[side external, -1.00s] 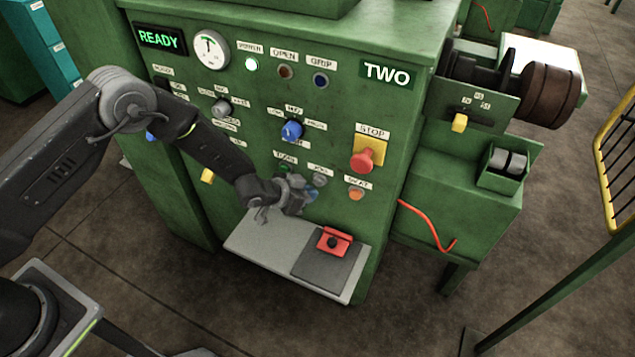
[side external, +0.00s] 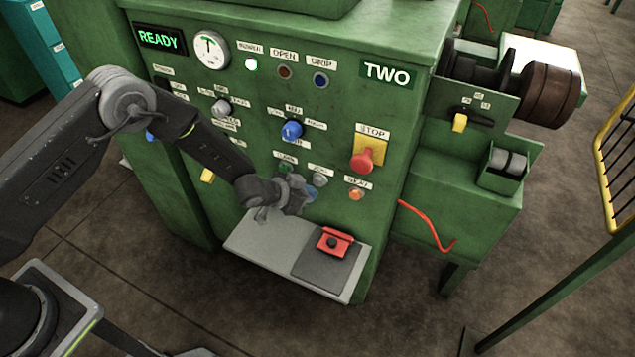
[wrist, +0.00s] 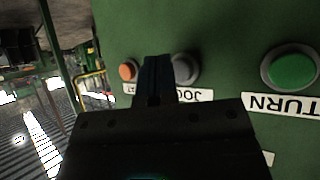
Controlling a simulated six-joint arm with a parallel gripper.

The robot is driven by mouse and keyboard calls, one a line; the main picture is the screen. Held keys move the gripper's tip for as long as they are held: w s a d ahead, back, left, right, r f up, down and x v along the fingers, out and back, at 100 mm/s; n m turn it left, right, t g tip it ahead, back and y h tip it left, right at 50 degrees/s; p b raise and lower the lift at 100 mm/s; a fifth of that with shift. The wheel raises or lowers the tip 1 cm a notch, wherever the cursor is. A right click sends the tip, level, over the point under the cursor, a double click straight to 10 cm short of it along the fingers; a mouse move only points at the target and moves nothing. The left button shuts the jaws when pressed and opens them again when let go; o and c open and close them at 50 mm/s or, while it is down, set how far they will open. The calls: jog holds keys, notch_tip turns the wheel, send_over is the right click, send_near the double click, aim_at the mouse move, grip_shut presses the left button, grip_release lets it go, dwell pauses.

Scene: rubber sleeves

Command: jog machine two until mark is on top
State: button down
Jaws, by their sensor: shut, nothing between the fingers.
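The green machine labelled TWO (side external: 387,73) fills the middle of the side view, its READY display lit. The grey JOG button (side external: 320,180) is low on its panel and also shows in the wrist view (wrist: 186,69). My gripper (side external: 309,193) is shut and empty, close to the panel beside JOG. In the wrist view its fingers (wrist: 157,72) overlap the left edge of that button; I cannot tell whether they touch it. The brown roller (side external: 550,93) sits at the machine's right end. I cannot make out a mark on it.
A green button (side external: 285,170) labelled TURN in the wrist view and an orange button (side external: 356,194) flank JOG. The red STOP button (side external: 364,160) is above right. A grey shelf (side external: 262,250) with a red block (side external: 334,242) juts out below my gripper. A yellow barrier (side external: 609,180) stands far right.

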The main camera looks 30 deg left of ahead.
jog(key=shift+w, duration=0.15)
jog(key=shift+w, duration=0.3)
jog(key=shift+w, duration=0.3)
dwell(2.2)
dwell(2.5)
jog(key=shift+s, duration=0.75)
jog(key=shift+s, duration=2.5)
